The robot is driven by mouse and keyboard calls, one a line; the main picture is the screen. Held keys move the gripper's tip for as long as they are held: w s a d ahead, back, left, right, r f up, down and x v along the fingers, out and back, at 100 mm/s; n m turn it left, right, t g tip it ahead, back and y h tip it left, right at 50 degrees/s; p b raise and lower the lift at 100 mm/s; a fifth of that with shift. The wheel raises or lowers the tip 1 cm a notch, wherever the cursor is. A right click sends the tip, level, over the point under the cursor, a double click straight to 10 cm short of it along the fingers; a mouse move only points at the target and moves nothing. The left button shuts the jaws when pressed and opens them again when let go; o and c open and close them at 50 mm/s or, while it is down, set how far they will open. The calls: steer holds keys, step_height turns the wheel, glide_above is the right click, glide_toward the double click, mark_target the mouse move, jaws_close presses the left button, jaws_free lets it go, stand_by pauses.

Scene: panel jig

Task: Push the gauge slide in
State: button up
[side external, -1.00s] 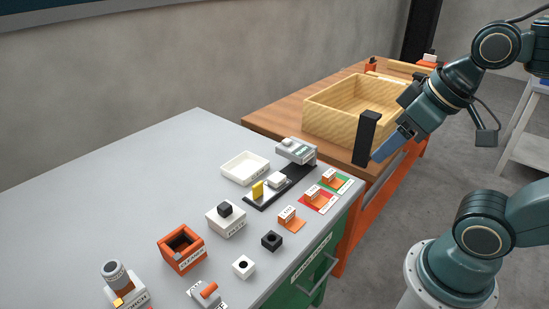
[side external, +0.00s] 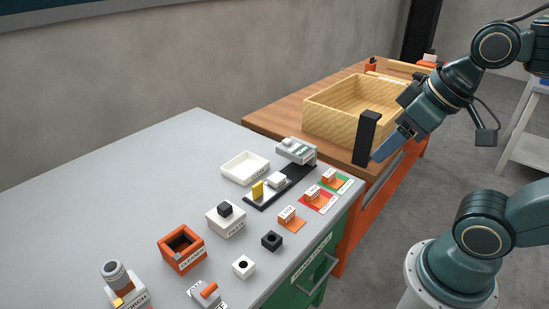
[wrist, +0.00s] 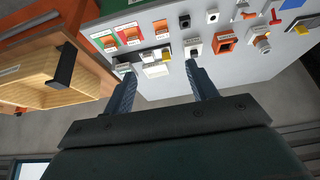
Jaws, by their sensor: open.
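The gauge slide seems to be the small white block (side external: 277,181) with a yellow tab (side external: 257,190) on a black rail on the grey bench. A grey gauge unit (side external: 296,151) stands at the rail's far end, with a gap between block and gauge. In the wrist view the yellow tab (wrist: 167,54) and white block (wrist: 149,56) show beyond the fingers. My gripper (side external: 385,148) is open and empty, raised well to the right of the rail and touching nothing. It also shows in the wrist view (wrist: 161,74), fingers wide apart.
A white tray (side external: 227,172) lies beside the rail. Labelled orange blocks (side external: 288,214) line the bench's front edge. A black post (side external: 359,155) and wooden box (side external: 327,123) are near my gripper. The bench's back left is clear.

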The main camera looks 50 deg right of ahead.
stand_by(0.4)
steer(key=g, duration=0.6)
glide_above(258, 184)
step_height(258, 184, down, 14)
steer(key=shift+w+f, duration=0.15)
steer(key=shift+f, duration=0.15)
steer(key=shift+f, duration=0.15)
step_height(258, 184, down, 14)
steer(key=shift+r, duration=0.25)
